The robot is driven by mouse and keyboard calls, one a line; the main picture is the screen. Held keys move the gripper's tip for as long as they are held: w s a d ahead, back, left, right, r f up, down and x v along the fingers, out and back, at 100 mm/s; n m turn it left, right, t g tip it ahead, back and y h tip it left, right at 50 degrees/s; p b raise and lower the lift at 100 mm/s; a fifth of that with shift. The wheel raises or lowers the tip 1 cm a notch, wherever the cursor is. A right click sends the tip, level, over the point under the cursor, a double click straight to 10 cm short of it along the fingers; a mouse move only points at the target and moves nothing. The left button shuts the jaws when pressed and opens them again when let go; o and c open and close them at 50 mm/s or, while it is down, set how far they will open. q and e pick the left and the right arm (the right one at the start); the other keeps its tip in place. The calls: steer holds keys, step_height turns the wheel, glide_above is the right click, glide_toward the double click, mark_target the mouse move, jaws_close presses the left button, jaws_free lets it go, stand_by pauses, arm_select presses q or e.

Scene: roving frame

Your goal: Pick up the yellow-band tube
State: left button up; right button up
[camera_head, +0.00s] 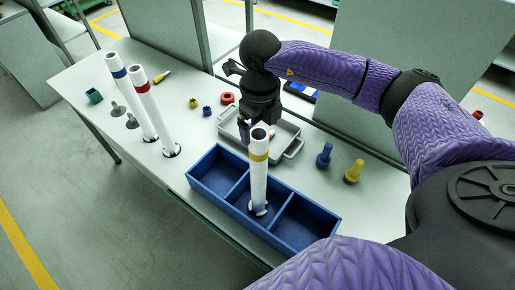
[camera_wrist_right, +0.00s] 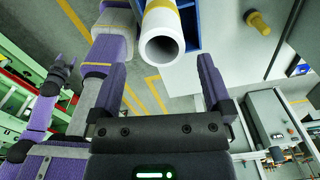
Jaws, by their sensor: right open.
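The yellow-band tube (camera_head: 259,178) is white and stands upright in the middle compartment of the blue tray (camera_head: 288,243). My right gripper (camera_head: 246,130) is behind the tube's top in the head view. In the right wrist view the tube's open top end (camera_wrist_right: 163,46) lies ahead of the right gripper (camera_wrist_right: 163,72). The two purple fingers are spread apart with nothing between them.
A blue-band tube (camera_head: 134,94) and a red-band tube (camera_head: 153,110) stand at the left. A grey tray (camera_head: 289,150) lies behind the yellow-band tube. A blue bolt-like piece (camera_head: 324,155) and a yellow one (camera_head: 353,172) stand at the right. Small parts lie behind; grey panels stand beyond.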

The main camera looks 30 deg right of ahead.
mark_target(258, 136)
steer(key=f, duration=0.3)
steer(key=f+p, duration=0.1)
steer(key=shift+w+f, duration=0.25)
steer(key=shift+w, duration=0.05)
jaws_close()
steer(key=shift+w, duration=0.1)
